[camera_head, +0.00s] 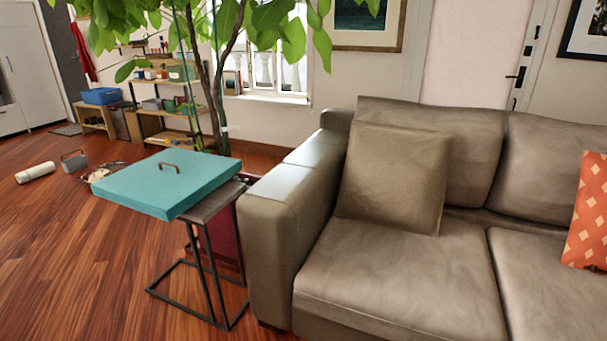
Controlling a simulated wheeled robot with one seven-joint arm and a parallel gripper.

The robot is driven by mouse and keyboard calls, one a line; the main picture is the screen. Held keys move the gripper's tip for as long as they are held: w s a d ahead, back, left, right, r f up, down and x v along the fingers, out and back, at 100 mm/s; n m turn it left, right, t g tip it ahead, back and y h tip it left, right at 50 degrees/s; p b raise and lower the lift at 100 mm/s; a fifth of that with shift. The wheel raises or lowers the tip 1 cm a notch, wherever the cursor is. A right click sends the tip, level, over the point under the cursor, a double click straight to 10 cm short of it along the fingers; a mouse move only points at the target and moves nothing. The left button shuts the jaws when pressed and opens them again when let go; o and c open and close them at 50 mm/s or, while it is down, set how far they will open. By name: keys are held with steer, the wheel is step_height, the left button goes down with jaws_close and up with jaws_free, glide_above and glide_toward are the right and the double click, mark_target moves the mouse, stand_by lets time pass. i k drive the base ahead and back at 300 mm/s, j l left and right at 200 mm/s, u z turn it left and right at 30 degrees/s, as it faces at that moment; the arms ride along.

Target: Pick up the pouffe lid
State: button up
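My gripper does not show in the head view.
A grey-brown sofa (380,282) fills the right side, with its armrest close to the side table. A potted plant (221,80) rises behind the table. A white cylinder (35,172) and a grey object (74,161) lie on the floor at left. The wooden floor (70,270) in front left is clear.

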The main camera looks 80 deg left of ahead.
mark_target(164, 185)
steer(key=u, duration=2.8)
